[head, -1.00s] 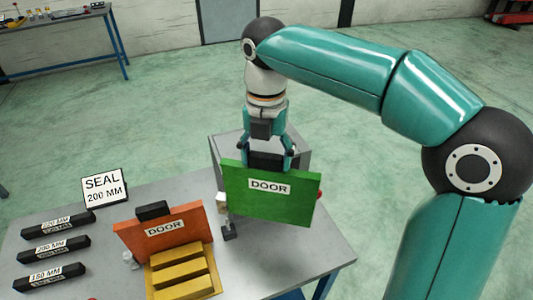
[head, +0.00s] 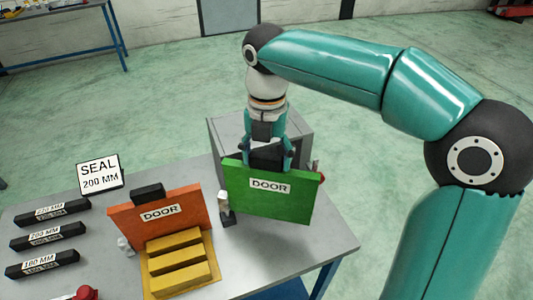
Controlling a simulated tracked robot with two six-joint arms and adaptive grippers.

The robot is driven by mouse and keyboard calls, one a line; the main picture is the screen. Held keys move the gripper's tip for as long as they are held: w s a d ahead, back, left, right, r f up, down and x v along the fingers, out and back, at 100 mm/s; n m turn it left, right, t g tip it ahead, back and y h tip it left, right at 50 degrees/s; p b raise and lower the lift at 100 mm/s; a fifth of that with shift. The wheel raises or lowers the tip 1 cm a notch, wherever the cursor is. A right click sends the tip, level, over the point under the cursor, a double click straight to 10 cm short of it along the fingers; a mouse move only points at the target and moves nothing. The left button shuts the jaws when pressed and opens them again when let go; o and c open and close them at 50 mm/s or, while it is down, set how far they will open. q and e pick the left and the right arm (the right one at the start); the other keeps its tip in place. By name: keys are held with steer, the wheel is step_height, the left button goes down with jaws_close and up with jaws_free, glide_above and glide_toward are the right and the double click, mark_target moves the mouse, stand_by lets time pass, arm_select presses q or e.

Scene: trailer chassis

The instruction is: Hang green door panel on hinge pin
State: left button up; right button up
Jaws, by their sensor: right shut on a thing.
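The green door panel (head: 268,205), labelled DOOR, is upright in front of a grey box (head: 302,128) at the table's right side. My right gripper (head: 270,158) is shut on its top edge from above. A small post with a pale top and dark base (head: 224,204) stands at the panel's left edge; I cannot tell whether it is the hinge pin or whether the panel touches it. Much of the grey box is hidden behind the panel and gripper. My left gripper is not in view.
An orange door panel (head: 150,222) with a black block on top stands left, behind yellow bars (head: 178,258). The table's front right corner (head: 325,246) is clear.

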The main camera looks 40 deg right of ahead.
mark_target(267, 168)
steer(key=shift+f+b, duration=0.95)
steer(key=shift+f, duration=0.55)
steer(key=o, duration=1.9)
steer(key=shift+c, duration=0.2)
step_height(267, 168, up, 10)
steer(key=shift+r, duration=0.9)
